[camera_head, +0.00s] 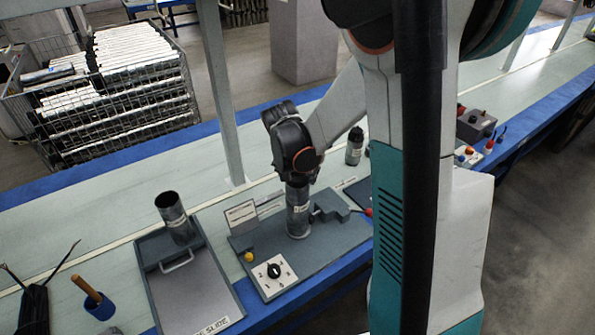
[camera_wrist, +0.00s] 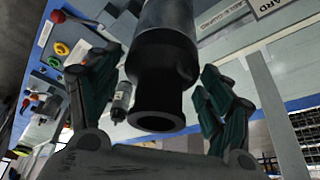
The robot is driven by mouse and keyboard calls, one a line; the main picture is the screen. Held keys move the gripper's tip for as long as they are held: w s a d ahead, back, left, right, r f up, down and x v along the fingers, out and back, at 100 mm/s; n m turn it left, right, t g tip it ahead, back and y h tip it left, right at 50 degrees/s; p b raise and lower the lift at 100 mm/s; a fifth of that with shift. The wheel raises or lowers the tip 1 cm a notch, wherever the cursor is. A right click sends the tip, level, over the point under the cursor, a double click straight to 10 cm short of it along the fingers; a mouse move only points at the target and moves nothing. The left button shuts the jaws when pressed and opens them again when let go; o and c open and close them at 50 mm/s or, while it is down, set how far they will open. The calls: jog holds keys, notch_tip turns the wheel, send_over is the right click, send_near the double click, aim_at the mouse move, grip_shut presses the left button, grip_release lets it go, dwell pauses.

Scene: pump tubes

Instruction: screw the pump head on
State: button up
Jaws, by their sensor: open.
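A grey tube (camera_head: 298,212) with a white label stands upright on the grey station plate (camera_head: 325,247), beside a grey clamp block (camera_head: 330,206). My gripper (camera_head: 297,178) is right above it and hides its top. In the wrist view, a grey cylinder with a stepped black end (camera_wrist: 160,85) sits between the fingers of my gripper (camera_wrist: 158,98). The fingers are apart, with gaps visible on both sides. The black end looks like a pump head on the tube, but I cannot tell whether it is seated or threaded.
A second tube (camera_head: 174,213), open at the top, stands in a grey slide tray (camera_head: 165,298) to the left. A dark bottle-like cylinder (camera_head: 355,146) stands behind the station. A rotary switch (camera_head: 273,270) and a yellow button (camera_head: 249,256) are at the plate's front. A post (camera_head: 220,90) rises behind.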

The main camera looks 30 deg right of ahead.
jog(key=n+y, duration=0.1)
jog(key=n, duration=0.2)
jog(key=n+t, duration=0.1)
jog(key=n, duration=0.2)
jog(key=shift+y, duration=0.4)
jog(key=shift+n+t+y+b, duration=0.25)
jog(key=shift+n+y, duration=0.35)
jog(key=shift+n, duration=0.95)
jog(key=shift+n+t+y+b, duration=0.2)
jog(key=shift+n+y, duration=0.4)
jog(key=shift+n, duration=0.95)
jog(key=c, duration=0.9)
jog(key=shift+c, duration=0.2)
jog(key=shift+m+h, duration=0.7)
jog(key=shift+m, duration=1.1)
